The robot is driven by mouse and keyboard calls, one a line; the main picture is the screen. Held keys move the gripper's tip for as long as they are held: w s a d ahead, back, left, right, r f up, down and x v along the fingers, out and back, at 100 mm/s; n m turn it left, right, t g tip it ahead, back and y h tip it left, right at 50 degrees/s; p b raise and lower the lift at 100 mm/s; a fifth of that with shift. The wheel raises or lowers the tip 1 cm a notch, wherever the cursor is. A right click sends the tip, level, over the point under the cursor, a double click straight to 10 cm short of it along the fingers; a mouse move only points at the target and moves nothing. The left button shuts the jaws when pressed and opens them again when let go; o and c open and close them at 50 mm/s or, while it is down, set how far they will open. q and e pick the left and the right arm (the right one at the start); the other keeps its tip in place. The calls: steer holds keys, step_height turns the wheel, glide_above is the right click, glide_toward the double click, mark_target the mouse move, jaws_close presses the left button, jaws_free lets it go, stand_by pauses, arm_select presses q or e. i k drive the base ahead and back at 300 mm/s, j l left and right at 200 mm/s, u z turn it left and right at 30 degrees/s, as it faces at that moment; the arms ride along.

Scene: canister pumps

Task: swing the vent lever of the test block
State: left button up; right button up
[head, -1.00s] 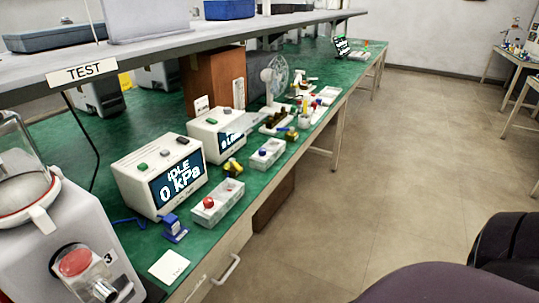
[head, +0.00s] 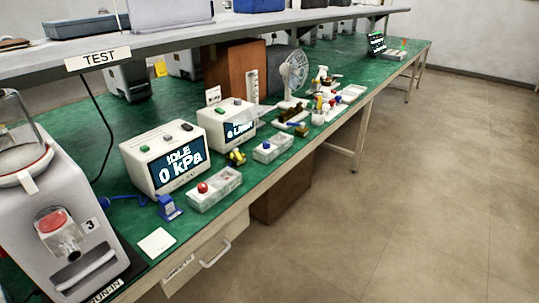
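A test unit (head: 140,155) with a screen reading IDLE 0 kPa stands on the green bench under the TEST label. A small blue block (head: 168,208) sits in front of it, with a blue hose (head: 125,197) beside it. It may be the test block, but it is too small to make out a vent lever on it. A pale box with a red knob (head: 203,187) lies to its right. Neither of my grippers is in view.
A grey machine (head: 60,225) marked 3 stands at the left. A white card (head: 157,243) lies near the bench edge. The floor at right is clear.

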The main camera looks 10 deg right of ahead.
mark_target(238, 157)
steer(key=i+l+u, duration=0.15)
steer(key=u, duration=0.6)
steer(key=i+l+u, duration=0.1)
steer(key=l+u, duration=0.15)
steer(key=l, duration=0.15)
steer(key=i+l+u, duration=0.1)
steer(key=l+u, duration=0.15)
steer(key=l, duration=0.15)
steer(key=l+u, duration=0.1)
steer(key=l, duration=0.3)
steer(key=i+l+u, duration=0.1)
steer(key=l, duration=0.85)
steer(key=i+l, duration=0.15)
steer(key=l, duration=0.9)
steer(key=i+u, duration=0.05)
